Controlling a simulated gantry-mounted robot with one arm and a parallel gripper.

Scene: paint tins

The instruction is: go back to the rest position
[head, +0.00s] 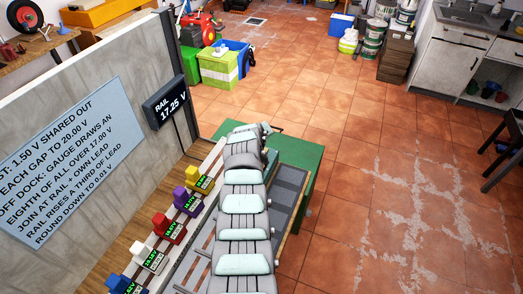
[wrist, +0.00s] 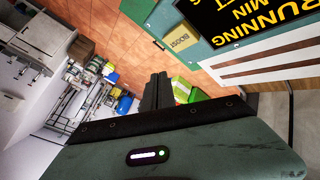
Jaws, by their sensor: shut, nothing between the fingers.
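My gripper shows in the wrist view as dark fingers (wrist: 158,92) closed together, with nothing between them. In the head view my arm stretches up the middle of the picture over the bench, and the fingers are too small or hidden to make out there. A row of coloured blocks with small readouts stands on the pale rack left of my arm: yellow (head: 192,174), purple (head: 181,196), red (head: 166,227), white (head: 143,254) and blue (head: 119,284). My gripper appears apart from them.
A green bench (head: 305,158) lies under my arm. A display (head: 170,100) reads RAIL 17.25 V beside a wall sign (head: 70,165). The wrist view shows a yellow BOOST label (wrist: 181,41) and a black RUNNING MIN display (wrist: 250,16). Open tiled floor (head: 400,200) lies right.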

